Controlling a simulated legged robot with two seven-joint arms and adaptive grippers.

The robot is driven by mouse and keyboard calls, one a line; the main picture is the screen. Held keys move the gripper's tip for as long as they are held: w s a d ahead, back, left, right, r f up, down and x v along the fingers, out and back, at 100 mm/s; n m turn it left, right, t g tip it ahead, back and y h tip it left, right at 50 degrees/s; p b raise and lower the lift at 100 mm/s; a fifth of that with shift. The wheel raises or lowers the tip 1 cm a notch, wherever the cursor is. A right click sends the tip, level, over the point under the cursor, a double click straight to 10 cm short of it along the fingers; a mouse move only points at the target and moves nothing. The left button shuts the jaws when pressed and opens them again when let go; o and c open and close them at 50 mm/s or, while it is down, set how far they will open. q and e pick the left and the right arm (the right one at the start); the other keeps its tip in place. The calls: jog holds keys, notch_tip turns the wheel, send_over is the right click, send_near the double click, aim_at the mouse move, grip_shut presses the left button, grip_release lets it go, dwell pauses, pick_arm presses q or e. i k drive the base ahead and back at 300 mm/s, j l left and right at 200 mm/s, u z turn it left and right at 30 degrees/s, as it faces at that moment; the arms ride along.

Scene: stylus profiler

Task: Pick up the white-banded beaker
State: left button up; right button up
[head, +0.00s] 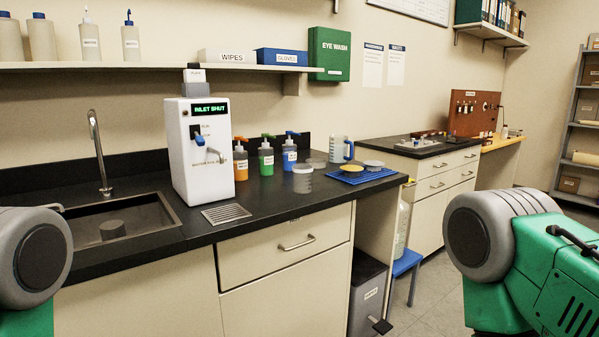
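A small clear beaker with a pale band (303,179) stands upright on the black counter (275,199), right of the squeeze bottles and left of the blue mat. It looks like the white-banded beaker, though its details are small. Neither of my grippers is in view. Only grey and green parts of my own body show at the lower left and the right, well apart from the beaker.
A white dispenser (183,150) reading "INLET SHUT" stands left, beside the sink (125,222). Orange (240,160), green (266,158) and blue (290,154) bottles stand behind the beaker. A blue-handled jug (338,149) and blue mat (379,178) are right. The counter before the beaker is clear.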

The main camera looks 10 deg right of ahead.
aim_at(302, 173)
jog(key=i+l, duration=0.25)
jog(key=i+l+u, duration=0.15)
jog(key=l, duration=0.35)
jog(key=i+l, duration=0.35)
jog(key=i+l+u, duration=0.15)
jog(key=l, duration=0.3)
jog(key=i+l, duration=0.3)
jog(key=l+u, duration=0.05)
jog(key=l, duration=0.05)
